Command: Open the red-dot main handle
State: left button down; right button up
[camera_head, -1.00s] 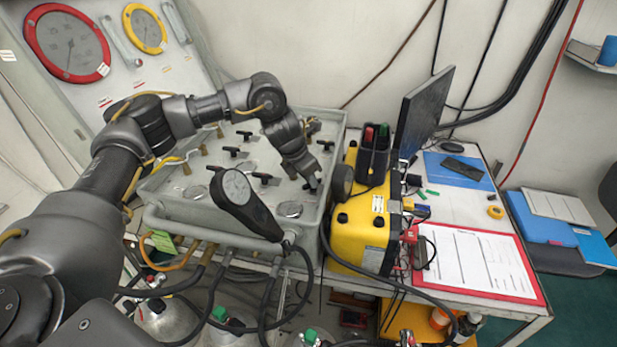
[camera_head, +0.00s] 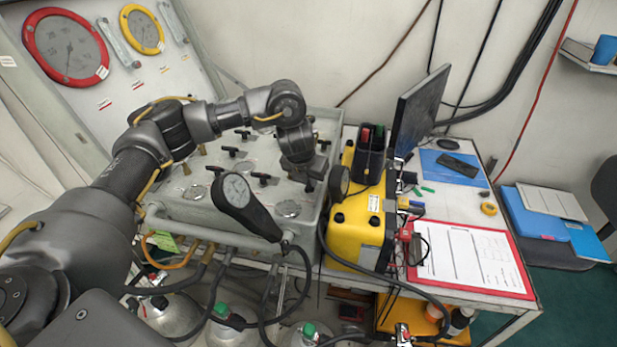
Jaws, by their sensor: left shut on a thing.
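The grey air panel box (camera_head: 185,207) has several black T-handles on its top, among them one at the left middle (camera_head: 215,169). My left gripper (camera_head: 310,184) points down at the right end of the panel top, beside the yellow case. It is shut on a handle there, which the fingers and wrist mostly hide. I cannot make out a red dot on it or how far it is turned. My right gripper is not in view.
A yellow case (camera_head: 352,228) stands close right of the panel, with a black holder (camera_head: 369,158) on top. A monitor (camera_head: 418,110) and a red clipboard (camera_head: 470,258) are farther right. Hoses and cylinders crowd the space below the panel's front.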

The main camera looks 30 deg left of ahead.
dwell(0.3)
pick_arm(q)
jog(key=c, duration=1.5)
grip_release()
jog(key=shift+o, duration=0.2)
jog(key=shift+r, duration=0.1)
jog(key=v, duration=1)
jog(key=shift+r, duration=0.3)
jog(key=shift+s, duration=0.1)
